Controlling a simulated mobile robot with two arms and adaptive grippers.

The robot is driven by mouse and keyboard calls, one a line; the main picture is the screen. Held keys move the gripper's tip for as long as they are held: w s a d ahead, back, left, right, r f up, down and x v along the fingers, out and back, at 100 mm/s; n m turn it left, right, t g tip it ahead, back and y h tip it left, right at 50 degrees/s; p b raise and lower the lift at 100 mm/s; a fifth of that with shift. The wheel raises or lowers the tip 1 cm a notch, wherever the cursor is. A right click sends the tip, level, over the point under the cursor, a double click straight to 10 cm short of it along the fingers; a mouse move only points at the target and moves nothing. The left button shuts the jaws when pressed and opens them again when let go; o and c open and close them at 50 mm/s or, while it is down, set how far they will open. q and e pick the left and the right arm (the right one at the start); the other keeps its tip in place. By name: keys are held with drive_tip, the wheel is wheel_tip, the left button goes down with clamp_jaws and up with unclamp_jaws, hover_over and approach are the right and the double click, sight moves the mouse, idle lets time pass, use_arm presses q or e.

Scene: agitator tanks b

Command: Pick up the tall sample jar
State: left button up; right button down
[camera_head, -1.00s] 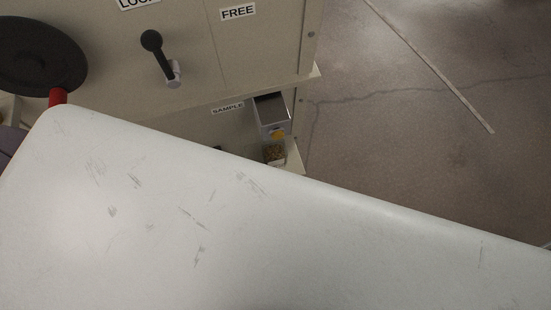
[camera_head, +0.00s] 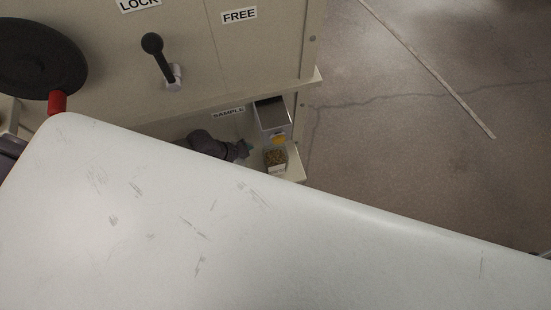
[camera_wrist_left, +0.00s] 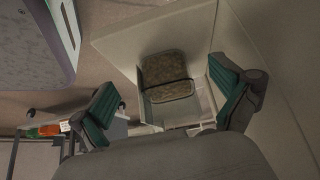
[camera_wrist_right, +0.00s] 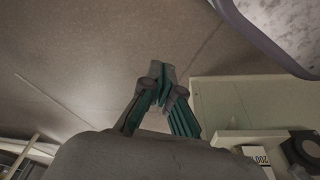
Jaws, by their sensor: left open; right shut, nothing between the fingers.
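The sample jar (camera_head: 275,160), a clear squarish jar with brown grainy contents, stands on a small shelf below the metal spout. In the left wrist view the jar (camera_wrist_left: 168,78) shows between the two finger pads, with a clear part toward the palm. My left gripper (camera_head: 245,149) is just left of the jar, its fingers open toward it. The white surface in front hides most of that arm. In the left wrist view the gripper (camera_wrist_left: 168,92) is open; contact with the jar cannot be told. My right gripper (camera_wrist_right: 162,76) is shut and empty, away from the jar.
The metal spout (camera_head: 271,118) hangs close above and behind the jar. The beige cabinet ledge (camera_head: 170,107) overhangs the left gripper. A black lever (camera_head: 157,52) and a black handwheel (camera_head: 40,58) stick out higher up. Open floor (camera_head: 430,120) lies to the right.

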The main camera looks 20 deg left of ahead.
sight(275, 159)
use_arm(q)
drive_tip(key=shift+w+d, duration=0.65)
drive_tip(key=shift+d, duration=0.3)
drive_tip(key=w+d, duration=0.2)
drive_tip(key=d, duration=0.1)
drive_tip(key=shift+w+d, duration=0.15)
drive_tip(key=shift+d, duration=0.1)
drive_tip(key=shift+w+d+f+b, duration=0.25)
drive_tip(key=shift+f+b, duration=0.15)
drive_tip(key=shift+f, duration=0.15)
drive_tip(key=shift+s, duration=0.2)
drive_tip(key=c, duration=1.3)
use_arm(e)
drive_tip(key=r, duration=0.2)
drive_tip(key=shift+w+a+r, duration=0.1)
drive_tip(key=shift+w+r, duration=0.2)
drive_tip(key=shift+r, duration=0.1)
